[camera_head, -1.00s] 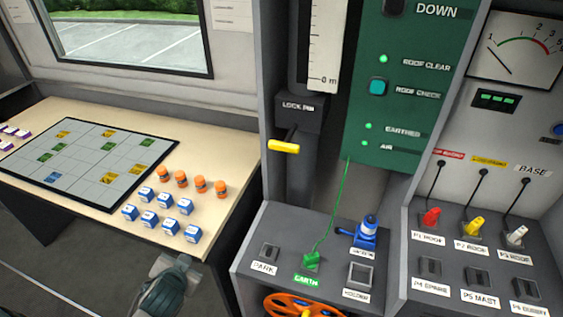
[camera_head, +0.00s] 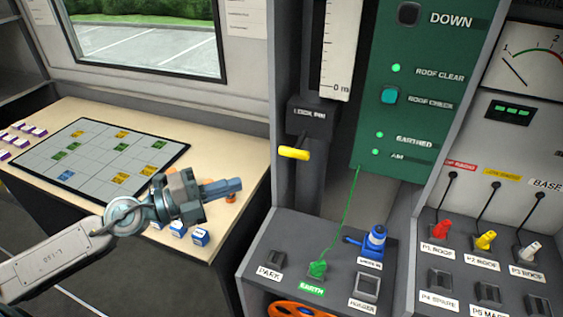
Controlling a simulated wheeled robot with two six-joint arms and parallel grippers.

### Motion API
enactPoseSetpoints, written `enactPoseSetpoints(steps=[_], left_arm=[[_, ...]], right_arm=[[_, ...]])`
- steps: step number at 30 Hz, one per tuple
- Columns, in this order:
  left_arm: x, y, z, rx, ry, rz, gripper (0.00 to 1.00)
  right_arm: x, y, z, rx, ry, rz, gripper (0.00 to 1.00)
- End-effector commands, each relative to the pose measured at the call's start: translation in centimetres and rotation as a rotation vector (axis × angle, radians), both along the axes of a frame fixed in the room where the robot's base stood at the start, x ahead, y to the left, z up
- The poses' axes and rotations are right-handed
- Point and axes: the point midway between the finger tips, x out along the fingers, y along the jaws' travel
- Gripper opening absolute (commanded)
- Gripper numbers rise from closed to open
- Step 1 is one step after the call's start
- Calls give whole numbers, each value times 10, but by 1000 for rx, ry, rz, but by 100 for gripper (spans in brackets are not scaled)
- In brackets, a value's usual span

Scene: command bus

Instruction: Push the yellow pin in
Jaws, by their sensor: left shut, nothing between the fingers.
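The yellow pin (camera_head: 294,153) is a short horizontal handle below the LOCK PIN label on the dark mast housing (camera_head: 312,118). It stands out from the housing on a thin shaft. My left gripper (camera_head: 238,186) is shut and empty. It points right, in front of the table's right end, to the left of the yellow pin and a little lower in the picture. It is apart from the pin. My right gripper is not in view.
The desk console (camera_head: 330,235) holds a green plug (camera_head: 317,270) with a cord and a blue connector (camera_head: 374,241). An orange wheel (camera_head: 300,309) sits below. Red, yellow and white plugs stand at right. My arm hides several blocks on the table (camera_head: 215,155).

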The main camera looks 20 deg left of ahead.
Motion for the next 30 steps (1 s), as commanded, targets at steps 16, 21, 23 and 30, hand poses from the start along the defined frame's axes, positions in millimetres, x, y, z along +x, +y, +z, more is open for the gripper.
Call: enactPoseSetpoints(steps=[16,21,23,30], left_arm=[[1,-3,2,8,-5,-9,0],[6,-8,3,3,-9,-11,0],[8,-10,4,3,-11,-11,0],[19,-21,2,4,-2,-5,0]], right_arm=[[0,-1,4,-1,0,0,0],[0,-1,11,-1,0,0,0],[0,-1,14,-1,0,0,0],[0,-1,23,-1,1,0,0]])
